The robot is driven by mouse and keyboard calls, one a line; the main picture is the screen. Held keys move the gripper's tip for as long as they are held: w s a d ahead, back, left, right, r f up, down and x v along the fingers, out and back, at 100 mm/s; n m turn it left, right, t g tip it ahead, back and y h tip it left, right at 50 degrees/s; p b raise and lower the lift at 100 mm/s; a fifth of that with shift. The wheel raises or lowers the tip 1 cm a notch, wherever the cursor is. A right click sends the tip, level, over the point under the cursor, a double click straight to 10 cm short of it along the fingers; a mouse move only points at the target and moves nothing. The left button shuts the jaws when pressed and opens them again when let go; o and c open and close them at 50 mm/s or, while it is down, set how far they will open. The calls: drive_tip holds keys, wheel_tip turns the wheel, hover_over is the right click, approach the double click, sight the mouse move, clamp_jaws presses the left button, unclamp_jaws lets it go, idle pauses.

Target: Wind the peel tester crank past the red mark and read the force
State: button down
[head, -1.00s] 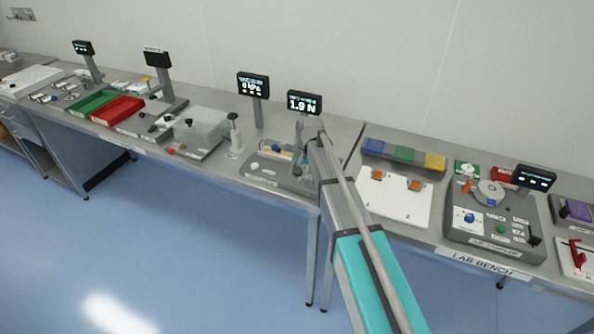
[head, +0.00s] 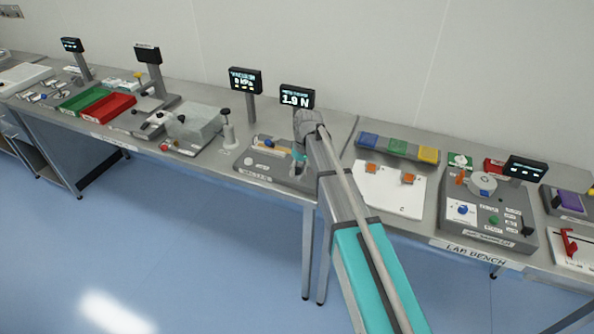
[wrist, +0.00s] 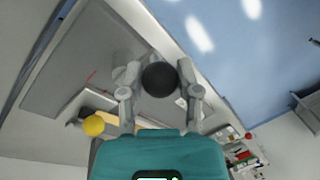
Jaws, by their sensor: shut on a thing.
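The peel tester (head: 250,172) is a grey plate at the right end of the middle bench, with a blue knob and a yellowish strip on top. Its display (head: 297,97) on a post seems to read 1.0 N, in small digits. My gripper (head: 299,160) is low over the tester's right part. In the wrist view, my gripper (wrist: 158,72) is shut on the black crank knob (wrist: 159,79), one finger on each side. A thin red mark (wrist: 90,76) shows on the grey plate to the left. The crank arm is mostly hidden.
A second display (head: 245,80) stands left of the tester's. A grey post with a black knob (head: 227,130) stands left of the tester. A white board with orange clips (head: 390,195) lies to the right. Blue floor is open in front.

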idle(0.4)
drive_tip(key=shift+c, duration=1.5)
unclamp_jaws()
drive_tip(key=shift+a, duration=0.1)
